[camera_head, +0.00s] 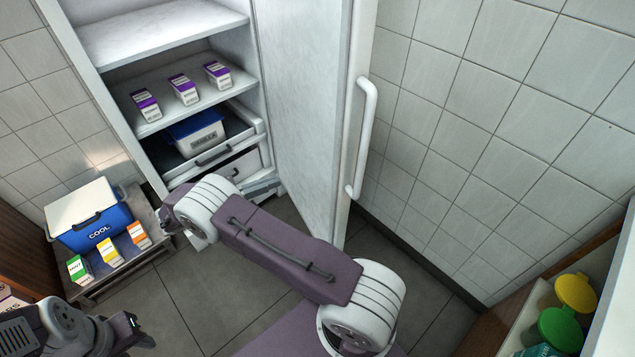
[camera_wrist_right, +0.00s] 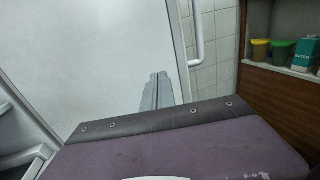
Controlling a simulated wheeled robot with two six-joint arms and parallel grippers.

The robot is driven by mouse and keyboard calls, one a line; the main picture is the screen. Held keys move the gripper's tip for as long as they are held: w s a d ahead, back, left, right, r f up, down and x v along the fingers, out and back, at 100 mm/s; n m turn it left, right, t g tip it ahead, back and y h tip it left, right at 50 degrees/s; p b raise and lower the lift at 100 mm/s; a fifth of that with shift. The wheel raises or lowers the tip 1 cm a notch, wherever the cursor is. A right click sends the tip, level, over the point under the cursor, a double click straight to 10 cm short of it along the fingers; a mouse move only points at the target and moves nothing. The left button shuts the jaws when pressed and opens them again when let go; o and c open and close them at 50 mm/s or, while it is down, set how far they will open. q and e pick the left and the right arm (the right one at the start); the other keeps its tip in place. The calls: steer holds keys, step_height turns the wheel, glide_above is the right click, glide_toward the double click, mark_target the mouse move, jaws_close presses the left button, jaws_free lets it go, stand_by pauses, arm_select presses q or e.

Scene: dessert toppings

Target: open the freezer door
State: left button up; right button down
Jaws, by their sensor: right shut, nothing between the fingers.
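The white freezer (camera_head: 163,33) stands open at the back. Its door (camera_head: 300,100) is swung wide out to the right, and its long vertical handle (camera_head: 363,135) faces the tiled wall. My right gripper (camera_head: 262,188) is low by the freezer opening, partly hidden behind my right arm, and away from the handle. In the right wrist view its fingers (camera_wrist_right: 155,92) are shut and empty in front of the pale door panel (camera_wrist_right: 95,60); I cannot tell if they touch it. The handle (camera_wrist_right: 197,40) also shows there. My left gripper (camera_head: 128,332) is at the lower left, its jaw state unclear.
Inside the freezer are three purple-topped cartons (camera_head: 184,90) and a blue-lidded tub (camera_head: 198,132). A blue cooler (camera_head: 90,217) and three small cartons (camera_head: 109,252) stand on a low stand at left. Shelved jars (camera_head: 560,328) are at lower right.

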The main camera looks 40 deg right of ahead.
steer(key=shift+d, duration=0.1)
steer(key=b, duration=0.3)
glide_toward(328, 162)
steer(key=d, duration=0.4)
steer(key=s+d, duration=0.1)
steer(key=d, duration=0.1)
steer(key=shift+s+d+f, duration=0.1)
steer(key=shift+d, duration=0.25)
steer(key=shift+d, duration=0.1)
steer(key=s+d+p, duration=0.2)
steer(key=d+p, duration=0.1)
steer(key=d, duration=1.5)
steer(key=shift+s+d, duration=0.2)
steer(key=shift+d, duration=0.2)
